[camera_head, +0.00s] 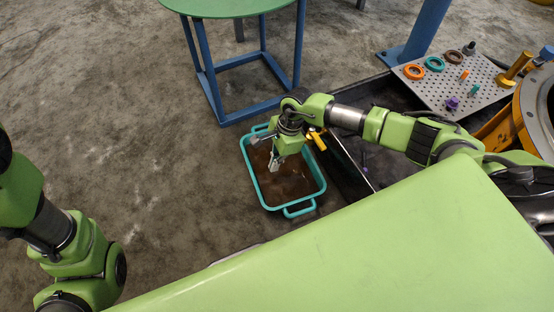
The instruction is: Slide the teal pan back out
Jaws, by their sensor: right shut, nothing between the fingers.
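The teal pan (264,199) stands on the concrete floor in the middle of the head view, with brown liquid or residue inside. It has a handle at its near end (299,209) and another at its far end, partly hidden by my right arm. My right gripper (273,166) is over the pan's left half, pointing down, shut with nothing in it. I cannot tell whether it touches the pan's inside. My left arm comes in at the left edge, and its gripper is out of view.
A dark tray (352,160) lies right of the pan. A perforated board (455,85) with rings and small parts is beyond it. A blue-legged stool with a green top (228,6) stands behind. An orange housing (540,110) is at the right. Floor left of the pan is clear.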

